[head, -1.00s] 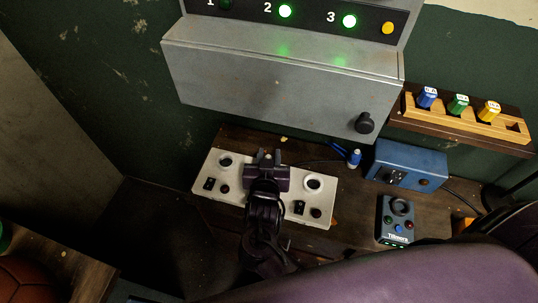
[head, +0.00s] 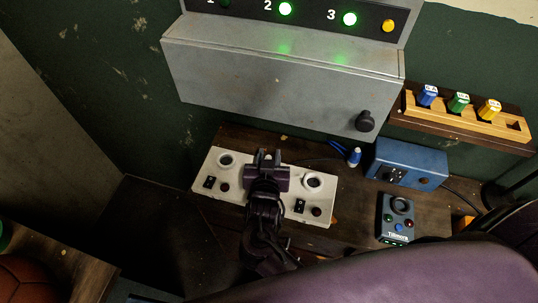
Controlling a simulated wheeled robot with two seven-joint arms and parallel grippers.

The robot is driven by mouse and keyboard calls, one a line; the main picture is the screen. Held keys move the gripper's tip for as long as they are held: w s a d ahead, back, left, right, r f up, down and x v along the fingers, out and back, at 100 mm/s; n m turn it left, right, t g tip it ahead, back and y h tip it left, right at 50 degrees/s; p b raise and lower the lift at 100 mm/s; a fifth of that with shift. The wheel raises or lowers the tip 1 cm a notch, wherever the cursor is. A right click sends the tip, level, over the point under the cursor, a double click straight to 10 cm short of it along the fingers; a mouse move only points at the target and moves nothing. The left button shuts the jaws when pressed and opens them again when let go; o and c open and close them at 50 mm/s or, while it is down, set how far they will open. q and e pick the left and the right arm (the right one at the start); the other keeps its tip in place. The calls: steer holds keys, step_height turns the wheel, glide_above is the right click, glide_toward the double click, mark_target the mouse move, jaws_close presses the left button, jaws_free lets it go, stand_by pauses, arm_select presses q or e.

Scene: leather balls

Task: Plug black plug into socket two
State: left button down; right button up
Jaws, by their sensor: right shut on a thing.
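A pale socket panel (head: 240,190) lies on the wooden bench, with a round socket at its left (head: 226,160) and another at its right (head: 313,182). Its middle, where socket two would be, is hidden under my right gripper (head: 268,158). That gripper points away from me, right over the panel's middle, shut on the black plug. The plug is mostly hidden by the jaws and wrist, so I cannot tell whether it sits in the socket. My left gripper is out of view.
A grey metal box (head: 280,80) overhangs behind the panel; lamps 2 and 3 glow green. To the right are a blue box (head: 410,160), a small control unit (head: 397,222), a blue-and-white plug (head: 354,157) and a wooden rack (head: 460,112) of coloured plugs.

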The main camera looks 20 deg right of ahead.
steer(key=shift+f, duration=0.45)
stand_by(0.4)
steer(key=o, duration=1)
